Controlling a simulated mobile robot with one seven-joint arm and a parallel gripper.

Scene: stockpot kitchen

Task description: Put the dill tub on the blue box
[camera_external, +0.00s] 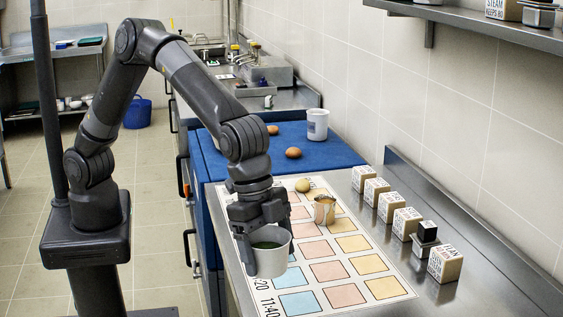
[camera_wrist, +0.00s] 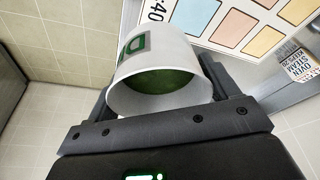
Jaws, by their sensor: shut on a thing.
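The dill tub (camera_external: 268,258) is a white tub with green contents, and it looks roughly upright in the external view. My gripper (camera_external: 262,230) points down and is shut on its wall, near the left edge of the steel counter. In the wrist view the tub (camera_wrist: 165,60) is between the fingers, its open mouth and green filling facing the camera and part of a green label showing. I cannot tell how high it is above the counter. The blue box (camera_external: 338,155) is a large blue block with a flat top, farther back along the counter.
On the blue top are two brown eggs (camera_external: 293,153) and a white mug (camera_external: 317,125). A mat of coloured squares (camera_external: 330,271) holds a tan cup (camera_external: 324,211) and a pale round item (camera_external: 303,185). Several lettered blocks (camera_external: 406,224) line the right side. A blue bucket (camera_external: 137,113) is on the floor.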

